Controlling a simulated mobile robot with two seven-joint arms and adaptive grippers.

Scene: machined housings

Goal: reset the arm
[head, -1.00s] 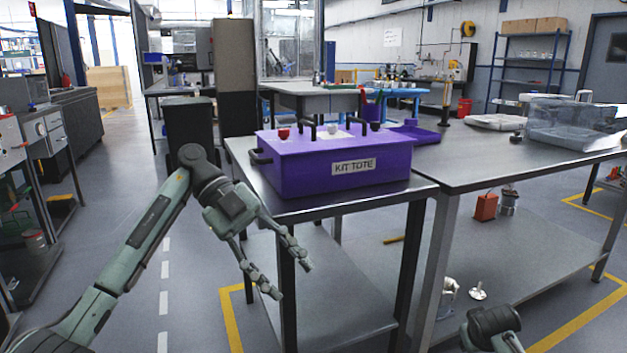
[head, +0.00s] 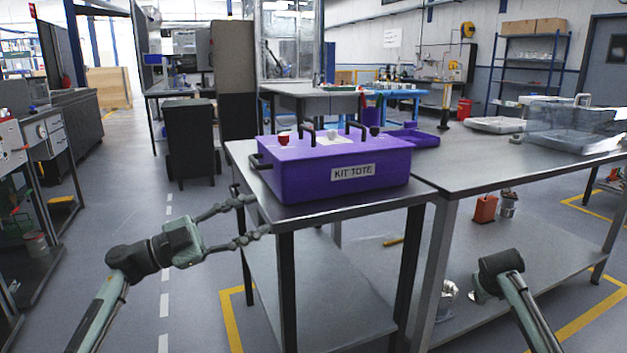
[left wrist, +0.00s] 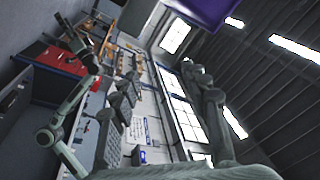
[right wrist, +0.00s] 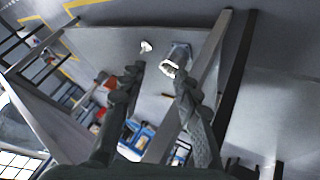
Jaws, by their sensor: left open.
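My left gripper (head: 258,218) is open and empty beside the left edge of the small table (head: 300,222), below its top. Its spread fingers also show in the left wrist view (left wrist: 165,85). The purple kit tote (head: 325,172), with black handles, stands on that table above and right of the left gripper. A purple part of it (left wrist: 195,12) shows at the top of the left wrist view. My right arm (head: 508,285) is low at the right in the head view. My right gripper's fingers (right wrist: 158,78) are apart in the right wrist view.
A larger table (head: 490,160) adjoins at right, with a clear bin (head: 572,125) on top. Its lower shelf (head: 545,245) holds a red can (head: 485,209) and a shiny item (head: 449,291) near my right arm. The floor at left (head: 150,215) is open.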

